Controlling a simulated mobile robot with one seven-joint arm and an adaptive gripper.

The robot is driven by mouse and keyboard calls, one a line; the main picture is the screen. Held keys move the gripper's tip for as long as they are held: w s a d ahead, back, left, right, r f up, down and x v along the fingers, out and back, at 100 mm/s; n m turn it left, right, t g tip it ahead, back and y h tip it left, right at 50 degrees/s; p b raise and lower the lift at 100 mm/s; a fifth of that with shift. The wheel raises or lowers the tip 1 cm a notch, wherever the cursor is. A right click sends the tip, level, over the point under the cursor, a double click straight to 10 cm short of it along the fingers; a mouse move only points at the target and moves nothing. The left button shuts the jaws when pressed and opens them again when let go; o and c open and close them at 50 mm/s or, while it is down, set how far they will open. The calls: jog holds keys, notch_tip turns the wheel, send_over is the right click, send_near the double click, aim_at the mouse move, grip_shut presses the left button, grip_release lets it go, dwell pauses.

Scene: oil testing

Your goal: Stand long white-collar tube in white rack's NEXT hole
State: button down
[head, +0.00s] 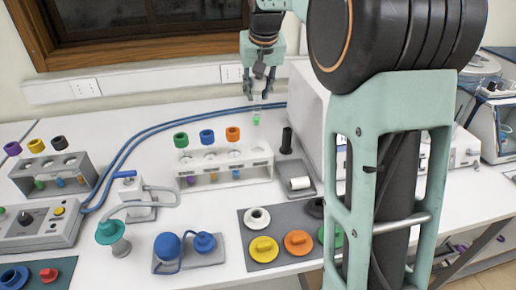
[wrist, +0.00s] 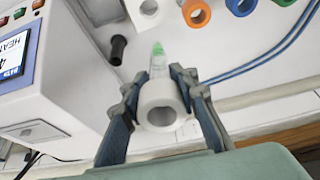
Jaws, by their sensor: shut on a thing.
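My gripper (head: 258,85) is shut on the long white-collar tube, high above the back of the bench. In the wrist view the fingers of my gripper (wrist: 157,84) clasp the tube's thick white collar (wrist: 161,107), and its clear body ends in a green tip (wrist: 158,48). In the head view the green lower part of the tube (head: 256,118) hangs below the fingers, clear of the bench. The white rack (head: 225,176) stands in front of the tube. Green, blue and orange collared tubes stand in it from the left. Its right end holds no collared tube.
A black upright piece (head: 287,141) and a tray with a white roll (head: 300,183) stand right of the rack. A grey rack (head: 52,170) is far left. A mat with coloured lids (head: 262,222) lies in front. Blue hoses (head: 150,133) cross behind.

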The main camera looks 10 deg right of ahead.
jog(key=shift+s, duration=0.2)
jog(key=shift+s+b, duration=0.45)
jog(key=shift+s, duration=0.15)
jog(key=shift+s+a+b, duration=0.1)
jog(key=shift+s+b, duration=0.65)
jog(key=shift+s, duration=0.75)
jog(key=shift+r, duration=0.1)
jog(key=shift+r+p, duration=0.45)
jog(key=shift+p, duration=0.05)
dwell(0.4)
